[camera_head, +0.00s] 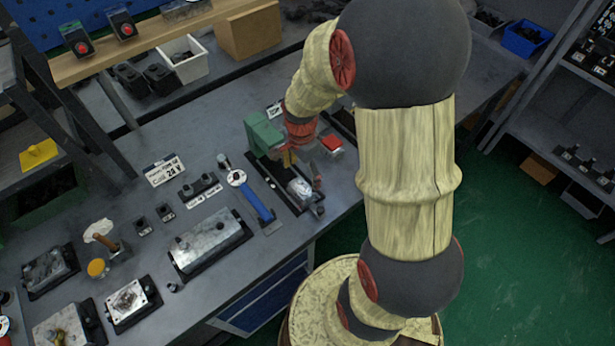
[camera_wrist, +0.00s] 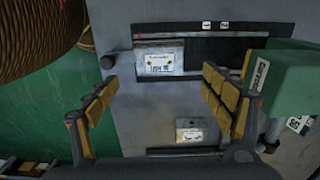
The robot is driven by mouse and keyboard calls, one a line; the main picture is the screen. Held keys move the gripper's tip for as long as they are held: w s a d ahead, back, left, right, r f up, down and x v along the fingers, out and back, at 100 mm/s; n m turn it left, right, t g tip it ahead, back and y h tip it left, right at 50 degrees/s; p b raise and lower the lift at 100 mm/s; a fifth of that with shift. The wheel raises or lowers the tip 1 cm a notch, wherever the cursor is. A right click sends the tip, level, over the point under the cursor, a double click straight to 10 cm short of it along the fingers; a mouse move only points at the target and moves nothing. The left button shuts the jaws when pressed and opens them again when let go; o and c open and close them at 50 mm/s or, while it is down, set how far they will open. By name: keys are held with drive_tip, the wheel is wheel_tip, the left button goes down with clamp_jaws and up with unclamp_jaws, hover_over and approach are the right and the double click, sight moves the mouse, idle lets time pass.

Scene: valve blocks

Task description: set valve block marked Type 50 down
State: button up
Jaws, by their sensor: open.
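In the wrist view, a pale valve block (camera_wrist: 160,62) with a label that seems to read Type 50 rests in a dark tray (camera_wrist: 215,50). My gripper (camera_wrist: 162,78) is open, its fingers spread either side of the block, with a visible gap at each side. Nothing is held in it. In the head view my gripper (camera_head: 290,157) is low over the bench beside the green fixture (camera_head: 262,133), partly hidden by my arm. A silvery block (camera_head: 300,188) lies just below it there; I cannot read its marking.
A second small labelled block (camera_wrist: 190,130) lies near my gripper. The green fixture (camera_wrist: 288,85) stands close to the right finger. A red-topped item (camera_head: 332,143), a blue-handled tool (camera_head: 257,202) and a large metal block (camera_head: 210,243) are on the bench. The bench edge is close by.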

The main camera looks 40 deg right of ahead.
sight(301, 187)
drive_tip(key=shift+s+a+f, duration=0.1)
drive_tip(key=shift+s+f, duration=0.05)
drive_tip(key=shift+f, duration=0.25)
wheel_tip(301, 187, down, 7)
drive_tip(key=b, duration=0.3)
drive_tip(key=shift+a, duration=0.1)
drive_tip(key=c, duration=0.3)
drive_tip(key=c, duration=1.3)
drive_tip(key=shift+c, duration=0.8)
drive_tip(key=shift+r, duration=0.2)
